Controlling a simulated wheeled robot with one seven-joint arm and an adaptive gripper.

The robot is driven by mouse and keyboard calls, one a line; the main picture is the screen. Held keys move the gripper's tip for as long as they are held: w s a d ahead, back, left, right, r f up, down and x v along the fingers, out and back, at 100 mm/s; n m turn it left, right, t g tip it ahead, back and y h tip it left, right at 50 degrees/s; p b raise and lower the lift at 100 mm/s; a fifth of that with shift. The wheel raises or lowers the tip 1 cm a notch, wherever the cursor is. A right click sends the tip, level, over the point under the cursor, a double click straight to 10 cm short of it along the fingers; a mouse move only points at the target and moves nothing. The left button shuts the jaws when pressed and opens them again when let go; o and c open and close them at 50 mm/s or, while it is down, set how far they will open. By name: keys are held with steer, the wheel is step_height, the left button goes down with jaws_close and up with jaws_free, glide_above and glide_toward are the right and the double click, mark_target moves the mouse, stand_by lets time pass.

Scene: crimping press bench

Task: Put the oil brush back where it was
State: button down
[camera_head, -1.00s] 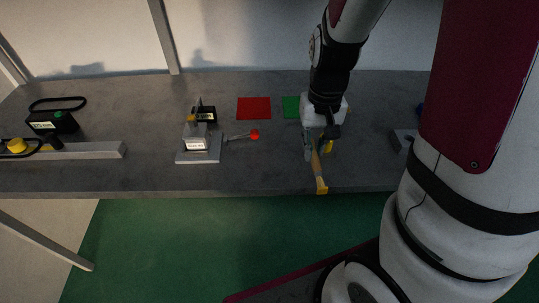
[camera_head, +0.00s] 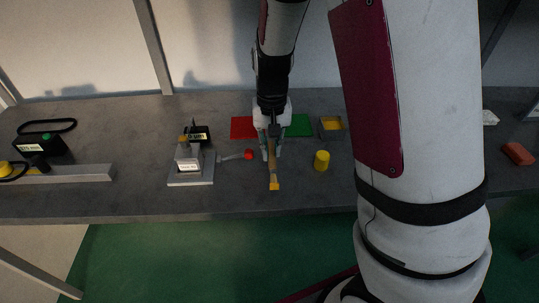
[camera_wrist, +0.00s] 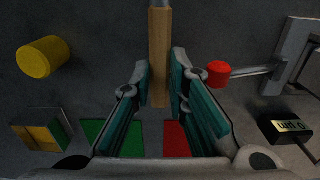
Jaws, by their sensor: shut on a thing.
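My gripper (camera_head: 271,152) is shut on the oil brush (camera_head: 274,184), holding it by its wooden handle, with the yellowish head pointing toward the bench's front edge. In the wrist view the handle (camera_wrist: 159,50) runs between the two teal-padded fingers; the brush head is out of that view. A yellow cylinder (camera_head: 322,161) stands on the bench to the right of the brush, apart from it; it also shows in the wrist view (camera_wrist: 43,57). I cannot tell whether the brush touches the bench.
A press (camera_head: 189,168) with a red-knobbed lever (camera_head: 249,154) stands left of my gripper. Red (camera_head: 243,127) and green (camera_head: 299,126) mats lie behind it, with a yellow-floored tray (camera_head: 332,123) at right. A dark labelled box (camera_head: 199,133) stands behind the press.

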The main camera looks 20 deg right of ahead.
mark_target(270, 151)
steer(key=shift+w+a, duration=0.1)
steer(key=shift+w, duration=0.15)
steer(key=shift+f, duration=1.8)
steer(key=shift+f, duration=0.1)
steer(key=c, duration=1.6)
jaws_free()
steer(key=shift+o, duration=0.2)
